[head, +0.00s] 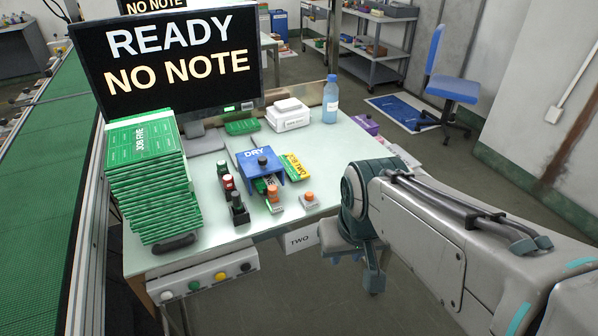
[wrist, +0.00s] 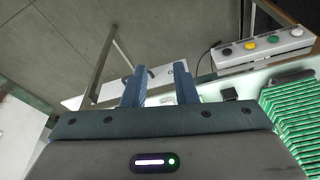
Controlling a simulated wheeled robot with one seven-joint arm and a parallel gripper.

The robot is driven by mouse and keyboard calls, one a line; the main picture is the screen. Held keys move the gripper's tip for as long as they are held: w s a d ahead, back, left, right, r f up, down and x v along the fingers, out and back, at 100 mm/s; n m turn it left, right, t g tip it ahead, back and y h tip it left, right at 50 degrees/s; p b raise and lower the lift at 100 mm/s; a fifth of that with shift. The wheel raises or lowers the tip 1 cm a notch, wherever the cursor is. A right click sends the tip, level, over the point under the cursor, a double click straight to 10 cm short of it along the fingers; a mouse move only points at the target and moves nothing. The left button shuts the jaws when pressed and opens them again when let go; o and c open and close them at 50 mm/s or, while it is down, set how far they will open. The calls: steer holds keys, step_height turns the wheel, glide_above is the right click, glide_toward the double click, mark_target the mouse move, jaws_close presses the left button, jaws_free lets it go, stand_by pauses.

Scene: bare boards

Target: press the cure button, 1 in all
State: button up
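A button panel (head: 205,280) is on the table's front edge, with a white button (head: 166,296), a green button (head: 193,285), a yellow button (head: 220,277) and a black button (head: 246,267). The panel also shows at upper right in the wrist view (wrist: 262,50). I cannot read which button is the cure one. My gripper (head: 356,268) is open and empty, pointing down beyond the table's front right corner, apart from every button. Its two fingers show apart in the wrist view (wrist: 159,78).
A tall stack of green boards (head: 150,190) stands at the table's left. A screen (head: 180,60) reads READY, NO NOTE. A blue bottle (head: 330,100) and white boxes (head: 288,115) stand at the back. A white TWO plate (head: 300,239) hangs at the front edge.

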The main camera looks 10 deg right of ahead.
jaws_close()
stand_by(1.4)
